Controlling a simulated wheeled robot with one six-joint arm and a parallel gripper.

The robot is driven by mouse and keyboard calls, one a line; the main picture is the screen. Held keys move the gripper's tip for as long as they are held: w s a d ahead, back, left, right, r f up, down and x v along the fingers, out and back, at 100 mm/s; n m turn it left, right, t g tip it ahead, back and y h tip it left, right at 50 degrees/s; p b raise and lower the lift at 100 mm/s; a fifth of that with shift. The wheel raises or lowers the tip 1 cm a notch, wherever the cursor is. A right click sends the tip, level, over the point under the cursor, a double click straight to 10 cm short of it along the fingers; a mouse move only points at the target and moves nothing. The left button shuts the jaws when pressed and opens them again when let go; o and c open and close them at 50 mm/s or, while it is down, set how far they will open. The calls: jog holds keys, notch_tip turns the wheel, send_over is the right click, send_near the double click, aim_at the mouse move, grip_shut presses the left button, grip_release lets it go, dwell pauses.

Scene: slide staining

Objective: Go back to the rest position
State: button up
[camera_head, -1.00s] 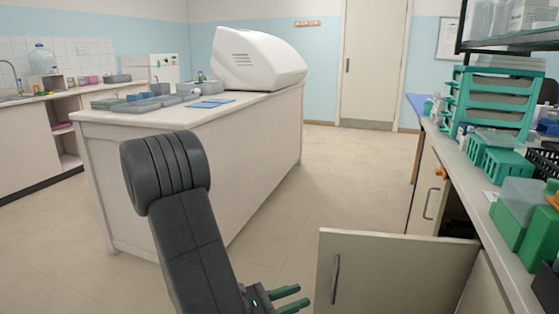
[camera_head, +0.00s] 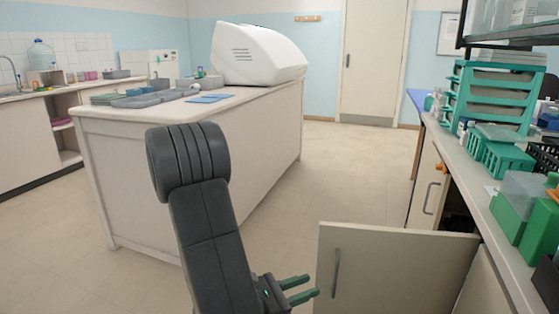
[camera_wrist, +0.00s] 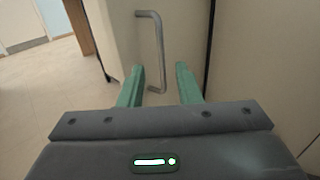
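My gripper (camera_head: 303,290) is low in the head view, left of the open cabinet door (camera_head: 395,270). Its two green fingers are spread apart with nothing between them. In the wrist view, my gripper (camera_wrist: 157,88) shows both fingers apart, with a metal handle (camera_wrist: 158,50) on a pale front beyond them. I cannot tell whether the fingertips touch anything; they look clear of the handle.
The open door, with its handle (camera_head: 336,272), stands out into the floor right of my gripper. A white island bench (camera_head: 200,160) stands at left. The right counter (camera_head: 480,205) holds green racks and boxes. The floor (camera_head: 340,165) between is clear.

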aim_at(332, 276)
jog(key=shift+b+x, duration=0.55)
jog(key=shift+x, duration=3.25)
jog(key=shift+w+d, duration=0.2)
jog(key=shift+w, duration=0.1)
